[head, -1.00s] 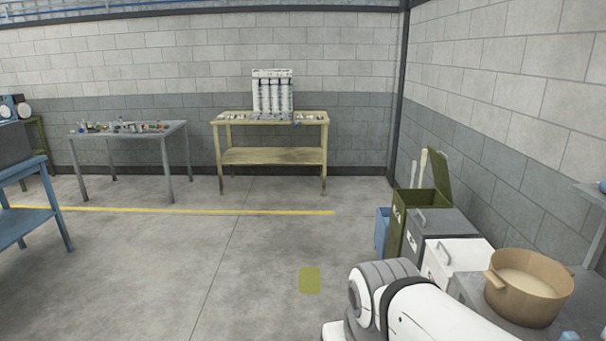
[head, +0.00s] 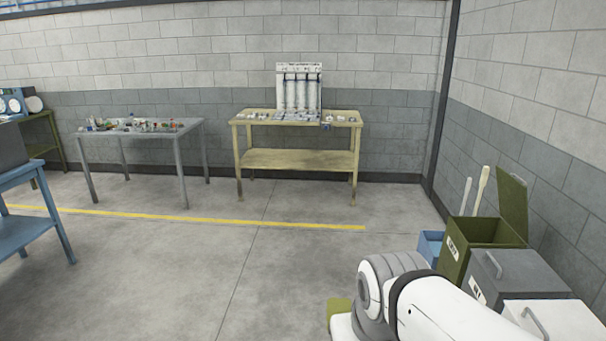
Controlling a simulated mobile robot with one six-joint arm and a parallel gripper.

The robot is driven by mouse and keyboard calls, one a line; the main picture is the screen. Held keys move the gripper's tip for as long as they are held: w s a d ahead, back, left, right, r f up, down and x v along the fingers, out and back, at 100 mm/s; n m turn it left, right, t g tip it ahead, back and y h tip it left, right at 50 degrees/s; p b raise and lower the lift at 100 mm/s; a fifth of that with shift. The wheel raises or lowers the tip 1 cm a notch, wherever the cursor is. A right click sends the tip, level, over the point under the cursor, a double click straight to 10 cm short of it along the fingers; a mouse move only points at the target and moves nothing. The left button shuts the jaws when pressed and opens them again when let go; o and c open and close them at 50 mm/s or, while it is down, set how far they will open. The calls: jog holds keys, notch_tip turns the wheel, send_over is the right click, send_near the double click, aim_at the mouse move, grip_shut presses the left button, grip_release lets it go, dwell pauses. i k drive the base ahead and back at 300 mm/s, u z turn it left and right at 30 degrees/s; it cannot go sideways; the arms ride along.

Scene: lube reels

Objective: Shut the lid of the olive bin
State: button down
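The olive bin (head: 455,258) stands at the right, by the right wall, in a row of bins. Its lid (head: 512,207) is open and stands up, leaning slightly, on the bin's right side. The dark inside of the bin shows from above. My arm is in the lower right of the head view, in front of the bin row. My gripper is not in view.
A grey bin (head: 510,273) and a white bin (head: 560,322), both with handled lids down, stand nearer than the olive bin. A blue bin (head: 430,246) is behind it. Two pale handles rise there. A yellow workbench (head: 297,160) and a grey table (head: 140,140) stand farther off. The middle floor is clear.

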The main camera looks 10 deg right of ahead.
aim_at(513, 195)
jog(key=z, duration=0.05)
jog(key=i, duration=1.55)
jog(key=z, duration=0.65)
jog(key=i, duration=1.35)
jog(key=z, duration=1.5)
jog(key=i, duration=0.95)
jog(key=z, duration=0.55)
